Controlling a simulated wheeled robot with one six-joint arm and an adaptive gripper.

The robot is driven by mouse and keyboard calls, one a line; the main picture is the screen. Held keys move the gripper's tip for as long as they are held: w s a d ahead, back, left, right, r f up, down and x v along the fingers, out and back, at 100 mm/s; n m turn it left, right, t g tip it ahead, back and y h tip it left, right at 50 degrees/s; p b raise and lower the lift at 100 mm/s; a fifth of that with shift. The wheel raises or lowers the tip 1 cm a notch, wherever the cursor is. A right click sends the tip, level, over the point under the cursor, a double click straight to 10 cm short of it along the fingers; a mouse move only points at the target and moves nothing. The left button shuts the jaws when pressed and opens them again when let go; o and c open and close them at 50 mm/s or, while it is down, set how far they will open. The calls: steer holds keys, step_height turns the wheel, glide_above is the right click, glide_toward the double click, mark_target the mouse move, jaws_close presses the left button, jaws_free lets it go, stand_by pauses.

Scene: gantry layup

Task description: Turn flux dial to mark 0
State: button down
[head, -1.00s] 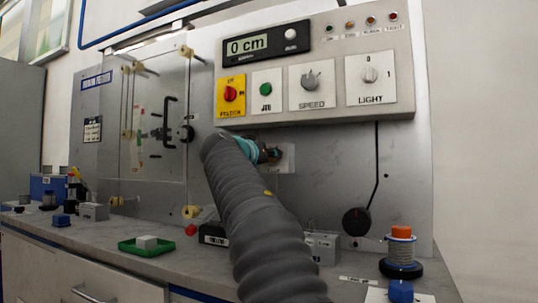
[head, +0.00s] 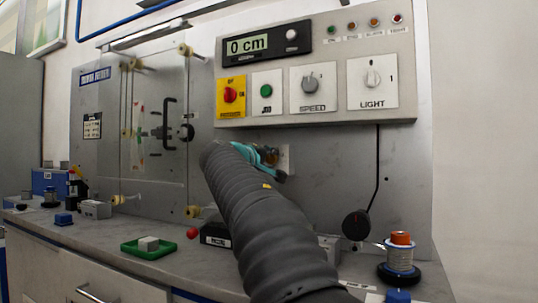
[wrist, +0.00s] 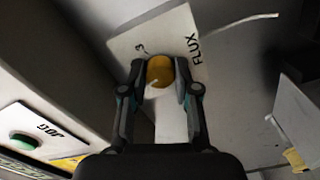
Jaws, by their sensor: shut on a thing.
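The flux dial is an orange-yellow knob (wrist: 160,69) on a white plate (wrist: 126,40) marked FLUX in the wrist view. A 3 shows on the plate up and left of the knob. The mark 0 and other marks are not visible, probably behind the gripper. My gripper (wrist: 159,80) is shut on the knob, with one dark finger on each side. A small pale line shows on the knob's lower left. In the head view the teal-sided gripper (head: 265,160) is at the plate (head: 285,160), below the control box, and my grey arm hides much of it.
The control box above carries a SPEED knob (head: 310,84), a LIGHT knob (head: 373,77), a green JOG button (head: 266,90) and a red-yellow switch (head: 230,96). A black lever knob (head: 356,225) is at right. A green tray (head: 150,247) and wire spool (head: 400,257) stand on the bench.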

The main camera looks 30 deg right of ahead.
steer(key=n+p, duration=0.3)
steer(key=n, duration=0.2)
steer(key=shift+r+n, duration=0.15)
steer(key=shift+n, duration=0.15)
steer(key=n+p, duration=0.1)
steer(key=n, duration=0.4)
steer(key=shift+f, duration=0.2)
steer(key=shift+n+p, duration=0.3)
steer(key=shift+n, duration=0.1)
steer(key=c, duration=0.9)
jaws_free()
steer(key=shift+o, duration=0.3)
steer(key=v, duration=1.2)
steer(key=shift+d, duration=0.1)
